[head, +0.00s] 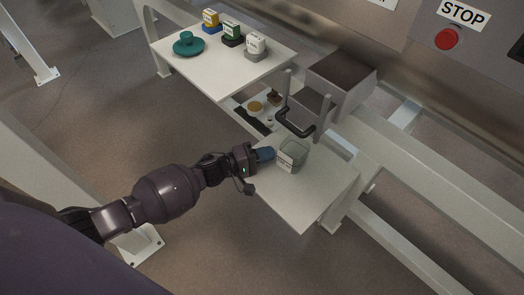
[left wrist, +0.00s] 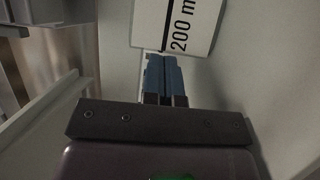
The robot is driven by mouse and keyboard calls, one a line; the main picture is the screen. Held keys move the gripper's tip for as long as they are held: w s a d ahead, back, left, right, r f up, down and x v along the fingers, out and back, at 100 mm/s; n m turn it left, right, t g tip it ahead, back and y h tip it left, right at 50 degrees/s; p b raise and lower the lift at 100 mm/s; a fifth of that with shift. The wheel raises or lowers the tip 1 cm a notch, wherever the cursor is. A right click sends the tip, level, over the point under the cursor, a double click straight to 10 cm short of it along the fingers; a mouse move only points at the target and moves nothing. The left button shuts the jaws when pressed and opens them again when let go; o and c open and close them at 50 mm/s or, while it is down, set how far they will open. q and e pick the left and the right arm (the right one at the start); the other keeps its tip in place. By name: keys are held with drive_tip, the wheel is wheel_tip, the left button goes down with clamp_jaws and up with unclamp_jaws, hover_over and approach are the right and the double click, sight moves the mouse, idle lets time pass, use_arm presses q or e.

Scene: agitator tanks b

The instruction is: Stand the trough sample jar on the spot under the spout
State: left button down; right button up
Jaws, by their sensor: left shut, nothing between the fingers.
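A clear jar (head: 296,152) with a white label stands upright on the near white shelf (head: 305,200); I take it for the sample jar. Its label (left wrist: 178,22), reading "200 m…", fills the top of the left wrist view. My left gripper (head: 268,154), with blue fingers, is shut and empty just left of the jar. In the left wrist view the closed fingertips (left wrist: 163,60) end at the label's lower edge; I cannot tell whether they touch. I cannot make out the spout or the spot under it. My right gripper is not in view.
A grey box (head: 341,76) and an upright frame with a dark handle (head: 294,123) stand behind the jar. The far white table (head: 215,75) holds several labelled containers and a teal dish (head: 188,46). The near shelf's front is clear. A red stop button (head: 446,39) is at upper right.

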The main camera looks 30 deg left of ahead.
use_arm(q)
drive_tip(key=shift+w+d+r+p, duration=0.15)
drive_tip(key=shift+d+p, duration=0.15)
drive_tip(key=shift+d, duration=0.2)
drive_tip(key=shift+d+r+p, duration=0.1)
drive_tip(key=shift+d+p, duration=0.15)
drive_tip(key=shift+d, duration=0.25)
drive_tip(key=shift+d+f, duration=0.1)
drive_tip(key=shift+d, duration=0.05)
drive_tip(key=shift+f, duration=0.2)
